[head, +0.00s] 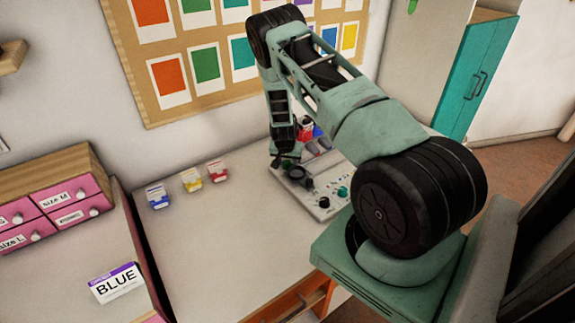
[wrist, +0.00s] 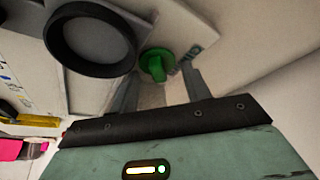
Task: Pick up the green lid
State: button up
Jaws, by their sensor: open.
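The green lid (wrist: 155,66) shows in the wrist view as a round green piece with a raised grip, on a pale surface beside dark lettering. My gripper (wrist: 162,78) is open, with one grey finger to each side of the lid in the picture; I cannot tell how far apart in depth they are. In the head view my gripper (head: 285,160) hangs over the back left of a pale board (head: 322,213) on the table. I cannot pick out the green lid for sure in the head view.
A dark round ring (wrist: 90,38) is just left of the lid in the wrist view. Blue (head: 157,196), yellow (head: 191,181) and red (head: 217,171) labelled containers stand left of the board. Pink drawers (head: 72,195) are at far left. The front middle of the table (head: 225,240) is clear.

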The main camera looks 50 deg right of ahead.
jog(key=c, duration=0.7)
jog(key=shift+c, duration=0.2)
